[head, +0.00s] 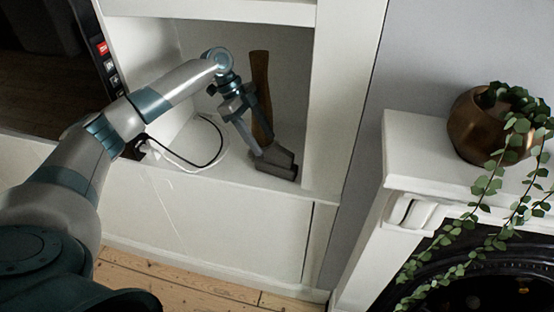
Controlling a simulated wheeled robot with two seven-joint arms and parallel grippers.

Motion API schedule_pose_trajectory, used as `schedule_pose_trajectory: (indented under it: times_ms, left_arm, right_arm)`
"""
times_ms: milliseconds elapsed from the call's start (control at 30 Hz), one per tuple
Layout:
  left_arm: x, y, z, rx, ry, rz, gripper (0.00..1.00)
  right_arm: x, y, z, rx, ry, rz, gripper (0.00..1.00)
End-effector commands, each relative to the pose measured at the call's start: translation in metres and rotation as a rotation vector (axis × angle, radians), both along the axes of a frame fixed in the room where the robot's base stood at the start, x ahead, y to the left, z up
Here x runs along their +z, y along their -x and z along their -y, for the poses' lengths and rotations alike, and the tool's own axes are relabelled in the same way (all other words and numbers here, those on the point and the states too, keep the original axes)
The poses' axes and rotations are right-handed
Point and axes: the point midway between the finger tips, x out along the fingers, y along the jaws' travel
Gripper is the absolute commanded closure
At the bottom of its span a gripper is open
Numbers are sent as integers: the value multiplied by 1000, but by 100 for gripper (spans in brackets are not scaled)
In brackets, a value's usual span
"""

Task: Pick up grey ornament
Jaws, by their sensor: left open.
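My left gripper (264,150) reaches down into the white alcove in the head view, with its jaws open. A tall, slim brown piece (260,82) stands upright on the alcove shelf, right behind the gripper. Dark grey blocky shapes (276,166) lie at the lower end of the fingers, near the shelf's front edge. I cannot tell whether they are the grey ornament or the fingertips. The gripper hides the lower part of the brown piece, and contact cannot be made out. My right gripper is not in view.
The white shelf (226,174) holds white and black cables (203,158) left of the gripper. A dark screen (50,70) stands at the left. The alcove's right wall (336,100) is close. A white mantel (412,150) carries a copper pot (468,127) with a trailing plant.

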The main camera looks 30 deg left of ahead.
Motion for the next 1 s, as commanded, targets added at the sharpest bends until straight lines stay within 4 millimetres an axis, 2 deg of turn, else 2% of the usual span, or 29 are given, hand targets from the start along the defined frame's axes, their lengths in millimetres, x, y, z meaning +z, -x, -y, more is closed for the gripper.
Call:
schedule_pose_trajectory:
  times_ms: [100, 300, 733, 1000]
  left_arm:
    - [-15, 0, 11, -1, 1, -3, 46]
    - [-32, -1, 19, 0, 0, -1, 46]
    - [-35, -1, 21, 0, 1, 0, 46]
    - [-48, 1, 35, -1, 1, -3, 46]
  right_arm:
    - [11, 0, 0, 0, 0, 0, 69]
    - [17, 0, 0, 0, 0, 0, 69]
    - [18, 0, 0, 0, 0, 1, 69]
    - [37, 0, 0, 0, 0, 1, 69]
